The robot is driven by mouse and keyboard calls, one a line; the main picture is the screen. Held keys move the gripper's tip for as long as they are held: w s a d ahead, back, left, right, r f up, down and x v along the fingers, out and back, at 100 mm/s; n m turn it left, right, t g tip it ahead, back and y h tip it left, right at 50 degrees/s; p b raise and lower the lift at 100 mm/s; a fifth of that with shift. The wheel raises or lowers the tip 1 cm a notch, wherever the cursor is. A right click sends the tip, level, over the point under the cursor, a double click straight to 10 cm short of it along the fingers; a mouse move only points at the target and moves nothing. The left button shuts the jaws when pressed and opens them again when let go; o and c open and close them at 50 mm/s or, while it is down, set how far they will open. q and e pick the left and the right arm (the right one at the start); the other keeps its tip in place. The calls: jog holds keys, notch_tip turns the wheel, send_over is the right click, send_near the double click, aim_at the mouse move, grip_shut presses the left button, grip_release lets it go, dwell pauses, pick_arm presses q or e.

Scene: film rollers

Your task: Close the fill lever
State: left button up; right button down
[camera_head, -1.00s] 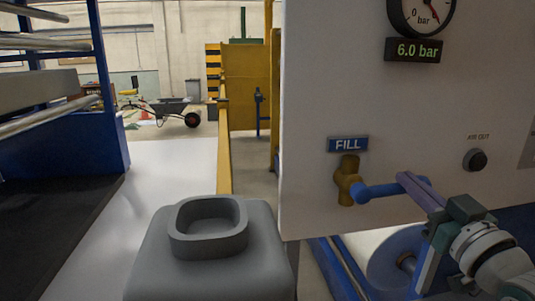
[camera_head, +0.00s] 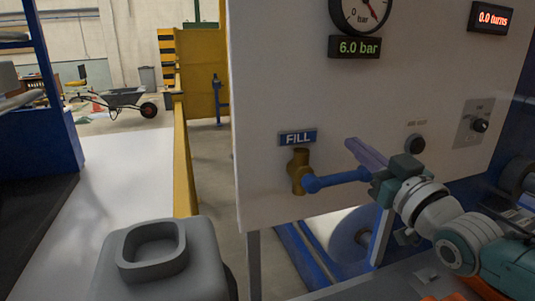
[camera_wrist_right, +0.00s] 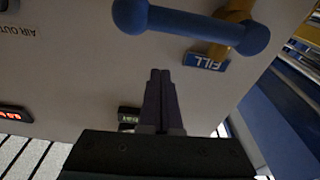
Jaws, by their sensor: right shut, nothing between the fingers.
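The fill lever (camera_head: 338,179) is a blue bar on a brass valve (camera_head: 299,171) below the blue FILL sign (camera_head: 297,138). It points to the right, roughly level. My right gripper (camera_head: 352,146) is shut and empty, its fingers just above the lever's outer end, which the gripper partly hides. In the right wrist view, which is upside down, the lever (camera_wrist_right: 195,24) crosses the top with both round ends showing, and the shut fingers (camera_wrist_right: 161,75) stop short of it with a gap in the picture. My left gripper is not in view.
A roller (camera_head: 356,235) sits below the panel. A yellow rail (camera_head: 181,160) runs left of it.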

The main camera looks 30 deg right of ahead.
jog(key=b+v, duration=0.1)
jog(key=v, duration=0.8)
jog(key=shift+s+f, duration=0.35)
jog(key=shift+a, duration=0.1)
